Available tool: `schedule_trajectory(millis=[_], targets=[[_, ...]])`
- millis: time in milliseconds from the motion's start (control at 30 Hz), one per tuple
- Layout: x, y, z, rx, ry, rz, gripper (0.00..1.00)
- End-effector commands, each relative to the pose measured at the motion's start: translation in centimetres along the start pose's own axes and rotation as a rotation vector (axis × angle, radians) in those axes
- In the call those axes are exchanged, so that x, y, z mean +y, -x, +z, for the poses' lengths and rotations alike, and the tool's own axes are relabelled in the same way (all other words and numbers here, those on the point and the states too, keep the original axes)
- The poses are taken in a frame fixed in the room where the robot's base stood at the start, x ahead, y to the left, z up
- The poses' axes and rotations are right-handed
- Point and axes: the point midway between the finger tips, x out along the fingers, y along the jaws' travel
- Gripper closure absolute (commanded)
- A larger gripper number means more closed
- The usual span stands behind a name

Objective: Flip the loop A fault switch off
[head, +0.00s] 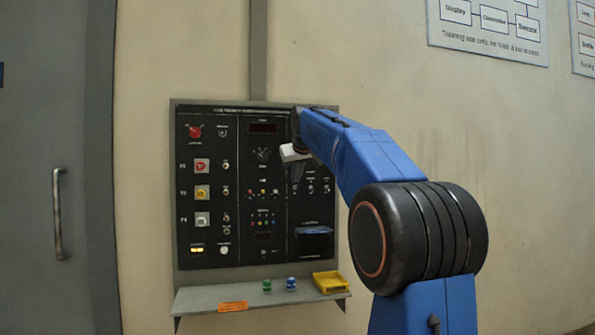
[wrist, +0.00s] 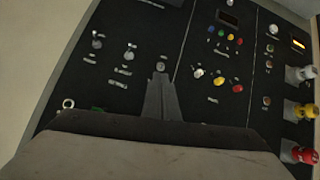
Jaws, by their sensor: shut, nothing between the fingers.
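The black trainer panel (head: 215,262) hangs on the wall. Its right section holds a row of small toggle switches; one (head: 311,188) shows just right of my gripper. My gripper (head: 296,180) is shut and empty, pointing at the left end of this row. In the wrist view, where the panel appears turned around, the shut fingertips (wrist: 160,82) sit just below a small toggle (wrist: 161,66) in the picture. I cannot tell if they touch it. Two more toggles (wrist: 130,52) stand to its left. Labels are too small to read, so I cannot tell which is loop A.
Coloured buttons (wrist: 218,82) and capped selectors (wrist: 305,110) stand on the panel beside the fingers. Below the panel, a grey shelf (head: 195,300) carries a green piece (head: 267,286), a blue piece (head: 291,283) and a yellow tray (head: 329,283). A grey door (head: 85,200) is at left.

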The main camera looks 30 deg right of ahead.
Motion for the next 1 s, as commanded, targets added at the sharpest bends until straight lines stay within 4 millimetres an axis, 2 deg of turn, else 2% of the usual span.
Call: schedule_trajectory(millis=[200,1000], targets=[[0.01,-0.73,0.0,0.001,0.0,0.0,1.0],[-0.07,-0.63,0.43,0.069,-0.003,0.013,1.0]])
